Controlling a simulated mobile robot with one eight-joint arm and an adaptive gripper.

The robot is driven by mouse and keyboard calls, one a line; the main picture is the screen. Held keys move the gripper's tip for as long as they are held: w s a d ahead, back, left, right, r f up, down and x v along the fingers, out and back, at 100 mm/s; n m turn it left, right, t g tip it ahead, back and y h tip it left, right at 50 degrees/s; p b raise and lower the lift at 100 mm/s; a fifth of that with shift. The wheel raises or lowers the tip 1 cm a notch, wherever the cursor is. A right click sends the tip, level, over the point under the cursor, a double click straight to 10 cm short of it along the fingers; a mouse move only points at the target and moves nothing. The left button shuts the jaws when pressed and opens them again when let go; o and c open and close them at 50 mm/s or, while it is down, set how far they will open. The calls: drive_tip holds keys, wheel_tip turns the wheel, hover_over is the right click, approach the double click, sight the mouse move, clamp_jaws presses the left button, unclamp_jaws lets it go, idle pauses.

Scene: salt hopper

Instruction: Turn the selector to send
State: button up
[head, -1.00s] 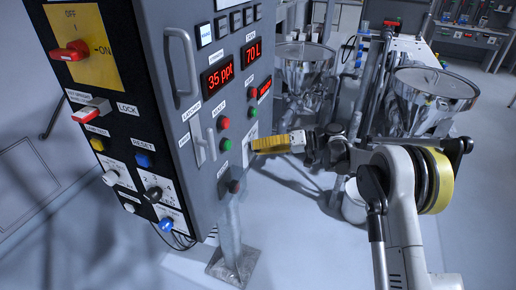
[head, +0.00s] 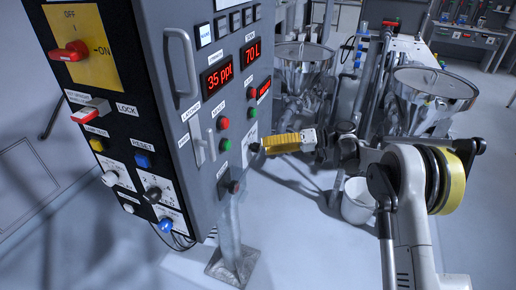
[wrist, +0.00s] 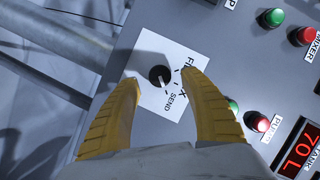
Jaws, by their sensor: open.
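The selector is a round black knob (wrist: 160,75) on a white plate (wrist: 150,52) on the grey panel. A pale mark on the knob points downward in the wrist view. The plate reads SEND below right of the knob; other labels are partly hidden by a finger. My gripper (wrist: 161,82) is open, its two yellow fingers on either side of the knob in the picture. In the head view my gripper (head: 266,146) faces the panel side with a small gap to the selector (head: 254,147). No contact shows.
Green and red buttons, a lit red button (wrist: 263,125) and a red 70 L display (wrist: 299,150) sit near the selector. A metal post (head: 229,240) stands below the cabinet. Steel hoppers (head: 432,100) and a white bucket (head: 357,203) stand beyond my arm.

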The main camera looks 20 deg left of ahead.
drive_tip(key=v, duration=0.8)
drive_tip(key=shift+d, duration=0.15)
